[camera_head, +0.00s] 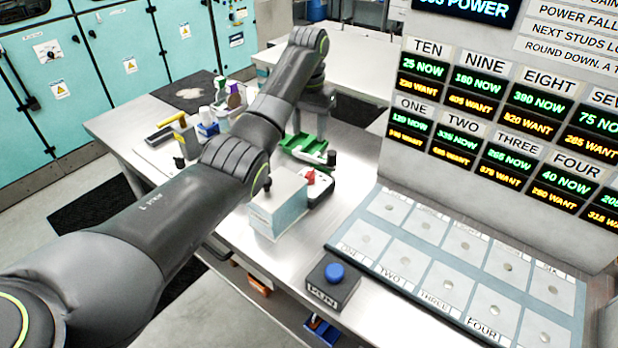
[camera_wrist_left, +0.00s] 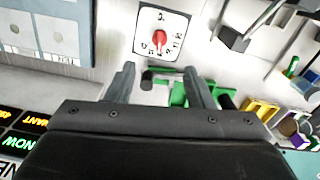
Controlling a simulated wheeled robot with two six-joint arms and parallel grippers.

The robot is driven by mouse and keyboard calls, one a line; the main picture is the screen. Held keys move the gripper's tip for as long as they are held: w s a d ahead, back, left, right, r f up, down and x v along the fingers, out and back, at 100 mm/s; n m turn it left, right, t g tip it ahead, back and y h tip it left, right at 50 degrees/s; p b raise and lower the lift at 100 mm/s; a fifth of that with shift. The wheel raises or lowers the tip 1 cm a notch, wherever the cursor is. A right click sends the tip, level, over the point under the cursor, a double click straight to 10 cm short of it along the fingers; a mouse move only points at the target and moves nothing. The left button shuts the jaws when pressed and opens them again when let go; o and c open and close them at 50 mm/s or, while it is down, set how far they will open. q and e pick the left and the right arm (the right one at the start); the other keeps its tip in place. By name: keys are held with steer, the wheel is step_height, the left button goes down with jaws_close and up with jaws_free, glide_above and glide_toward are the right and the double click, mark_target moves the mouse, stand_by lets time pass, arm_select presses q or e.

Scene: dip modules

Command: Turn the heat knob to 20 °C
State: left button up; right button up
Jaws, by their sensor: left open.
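The markings are too small and turned to read, so I cannot tell the setting. My left gripper (camera_head: 309,127) is over the bench behind the knob, pointing down. In the wrist view the left gripper (camera_wrist_left: 161,78) is open, its two fingers apart with nothing held. The knob lies beyond the fingertips, apart from them. My right gripper is not in view.
A green tray (camera_head: 296,143) with a black-ended item (camera_wrist_left: 147,80) lies close to the left gripper. A black box with a blue button (camera_head: 334,272) and a plate grid (camera_head: 388,213) are nearer. Bottles (camera_head: 207,120) stand left.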

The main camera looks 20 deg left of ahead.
arm_select(q)
steer(key=p, duration=0.1)
glide_toward(310, 172)
steer(key=shift+w, duration=0.1)
step_height(310, 172, down, 5)
steer(key=shift+a+f+p, duration=0.1)
steer(key=shift+f+p, duration=0.05)
steer(key=shift+p, duration=0.55)
step_height(310, 172, down, 4)
steer(key=shift+r, duration=0.1)
steer(key=shift+f, duration=0.6)
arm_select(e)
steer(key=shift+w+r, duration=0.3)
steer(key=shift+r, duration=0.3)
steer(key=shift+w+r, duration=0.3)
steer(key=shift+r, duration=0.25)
arm_select(q)
steer(key=c, duration=1)
